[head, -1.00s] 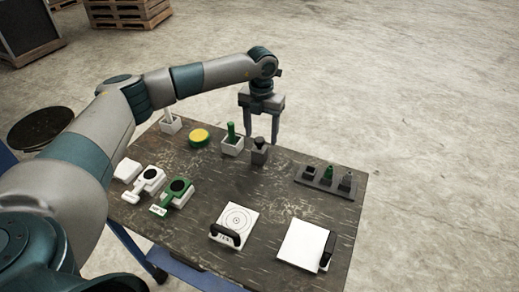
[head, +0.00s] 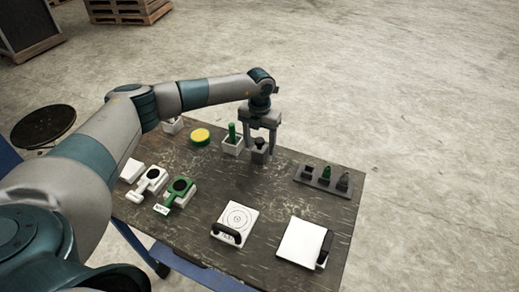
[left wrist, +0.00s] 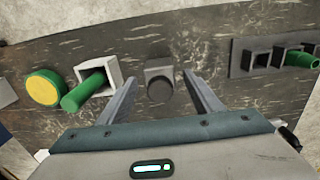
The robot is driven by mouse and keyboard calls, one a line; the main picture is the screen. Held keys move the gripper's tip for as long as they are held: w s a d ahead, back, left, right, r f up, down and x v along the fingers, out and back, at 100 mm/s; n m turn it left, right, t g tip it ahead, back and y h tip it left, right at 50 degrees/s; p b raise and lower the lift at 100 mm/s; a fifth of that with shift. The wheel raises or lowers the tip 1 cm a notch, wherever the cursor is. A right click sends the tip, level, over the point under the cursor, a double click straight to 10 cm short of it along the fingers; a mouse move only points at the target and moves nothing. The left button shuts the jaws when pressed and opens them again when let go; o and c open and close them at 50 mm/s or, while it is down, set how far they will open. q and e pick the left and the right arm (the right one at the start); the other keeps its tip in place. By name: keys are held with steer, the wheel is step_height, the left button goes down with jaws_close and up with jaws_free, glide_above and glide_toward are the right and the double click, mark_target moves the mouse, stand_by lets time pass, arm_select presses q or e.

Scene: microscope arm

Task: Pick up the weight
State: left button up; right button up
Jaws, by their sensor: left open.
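The weight (head: 259,157) is a dark grey block with a knob on top, standing upright near the far edge of the table. In the left wrist view the weight (left wrist: 160,82) sits between the two fingers. My left gripper (head: 259,152) points down over it, open, with a finger on each side and gaps to the weight in the left wrist view. In the head view the fingers partly hide the weight. My right gripper is not in view.
A white box with a green cylinder (head: 232,134) stands close left of the weight. A yellow-topped disc (head: 200,136) is farther left. A dark rack (head: 322,180) is to the right. White plates with black handles (head: 237,219) are nearer. The table middle is clear.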

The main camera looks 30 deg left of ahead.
arm_select(q)
steer(key=shift+f, duration=0.2)
stand_by(0.3)
jaws_close()
steer(key=shift+w+r, duration=0.1)
steer(key=shift+r, duration=0.15)
steer(key=shift+r+b, duration=0.5)
steer(key=shift+b, duration=0.05)
steer(key=r, duration=0.1)
steer(key=r+b, duration=0.1)
steer(key=r, duration=0.1)
steer(key=shift+s+b, duration=0.2)
steer(key=shift+b, duration=0.1)
steer(key=s+d+r+b, duration=0.3)
steer(key=s+r, duration=0.3)
steer(key=s, duration=0.4)
steer(key=shift+s+d+r+b, duration=0.2)
steer(key=shift+s+r+b, duration=0.2)
steer(key=shift+b, duration=0.25)
